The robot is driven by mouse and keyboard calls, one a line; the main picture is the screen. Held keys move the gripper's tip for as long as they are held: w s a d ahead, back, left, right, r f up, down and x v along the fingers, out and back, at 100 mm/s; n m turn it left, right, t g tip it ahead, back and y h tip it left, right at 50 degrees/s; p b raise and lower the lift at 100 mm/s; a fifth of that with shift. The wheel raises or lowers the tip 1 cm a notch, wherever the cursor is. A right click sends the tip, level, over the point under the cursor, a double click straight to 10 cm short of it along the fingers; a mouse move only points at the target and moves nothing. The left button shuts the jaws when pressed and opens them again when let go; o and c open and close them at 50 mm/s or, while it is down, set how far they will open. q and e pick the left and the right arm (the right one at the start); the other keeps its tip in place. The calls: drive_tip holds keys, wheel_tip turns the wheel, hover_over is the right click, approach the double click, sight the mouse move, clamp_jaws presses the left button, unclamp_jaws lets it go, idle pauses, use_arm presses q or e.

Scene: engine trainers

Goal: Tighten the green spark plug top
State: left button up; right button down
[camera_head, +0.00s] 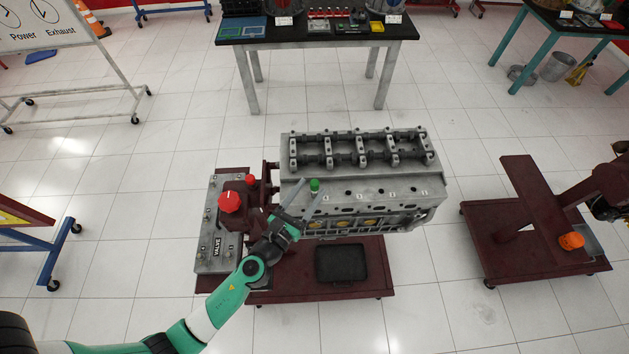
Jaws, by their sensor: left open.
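The green spark plug top (314,186) stands upright at the left end of the grey engine block (375,188), on its top face near the front edge. My left gripper (308,196) reaches up from the lower left. Its two fingers are spread open, one on each side of the green top. Whether the fingers touch it I cannot tell. The plug's lower part is hard to make out between the fingers. My right gripper does not show.
A red knob (230,201) and a smaller red button stand on the panel left of the block. A black tray (341,263) lies on the dark red stand in front. Another dark red stand (516,244) is at the right, with clear floor between.

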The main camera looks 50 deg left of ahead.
sight(312, 187)
use_arm(q)
drive_tip(key=shift+x, duration=1.55)
drive_tip(key=shift+c, duration=0.2)
clamp_jaws()
